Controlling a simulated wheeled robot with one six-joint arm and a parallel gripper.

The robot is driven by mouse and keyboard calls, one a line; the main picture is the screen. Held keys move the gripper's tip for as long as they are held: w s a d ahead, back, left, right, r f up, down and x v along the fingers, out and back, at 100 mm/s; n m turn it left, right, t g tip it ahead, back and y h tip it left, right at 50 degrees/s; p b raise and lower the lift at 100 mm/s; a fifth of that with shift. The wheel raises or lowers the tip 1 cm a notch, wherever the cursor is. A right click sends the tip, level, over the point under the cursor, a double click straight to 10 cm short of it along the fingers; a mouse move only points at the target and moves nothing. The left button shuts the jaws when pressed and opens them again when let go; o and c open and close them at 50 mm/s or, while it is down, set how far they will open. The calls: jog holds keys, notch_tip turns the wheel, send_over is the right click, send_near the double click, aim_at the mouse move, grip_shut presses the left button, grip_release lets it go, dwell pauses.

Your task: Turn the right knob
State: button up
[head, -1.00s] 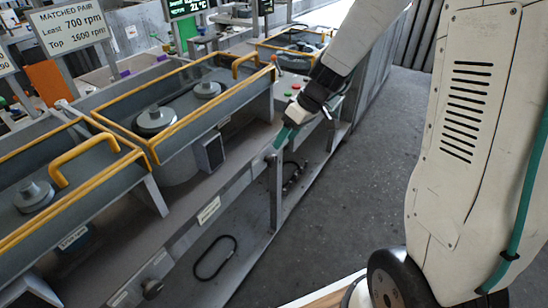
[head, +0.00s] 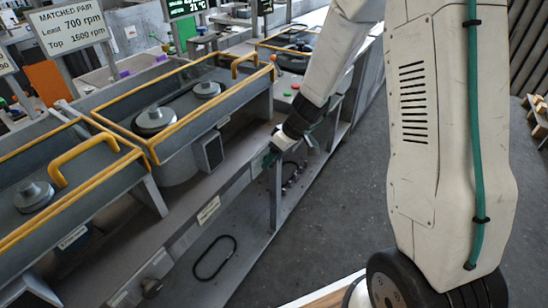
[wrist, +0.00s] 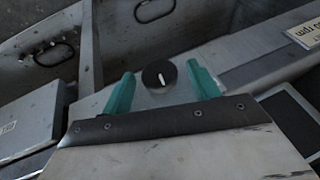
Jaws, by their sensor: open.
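A dark round knob (wrist: 159,77) with a white pointer line sits on a grey metal panel in the wrist view. My gripper (wrist: 161,69) is open, with one teal finger on each side of the knob and a gap at both sides. In the head view my gripper (head: 270,156) is at the front rail of the bench, and the knob there is hidden behind it. Another knob (head: 151,288) shows on the same rail at the lower left.
A sign (head: 72,31) reads "Matched pair, least 700 rpm, top 1600 rpm". Yellow-edged housings (head: 180,105) with pulleys stand on the bench. Grey floor (head: 330,220) is clear right of the bench.

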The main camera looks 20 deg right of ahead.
jog(key=shift+c, duration=0.2)
jog(key=c, duration=0.9)
jog(key=shift+a, duration=0.15)
jog(key=shift+d+y, duration=0.2)
jog(key=shift+y, duration=0.1)
jog(key=m+g+y, duration=0.1)
jog(key=y, duration=0.2)
jog(key=g+y, duration=0.2)
jog(key=y, duration=0.1)
jog(key=d+f+m+g+y, duration=0.1)
jog(key=g+y, duration=0.1)
jog(key=shift+w+f+m+y, duration=0.1)
jog(key=shift+w+m+y, duration=0.2)
jog(key=shift+w+y, duration=0.1)
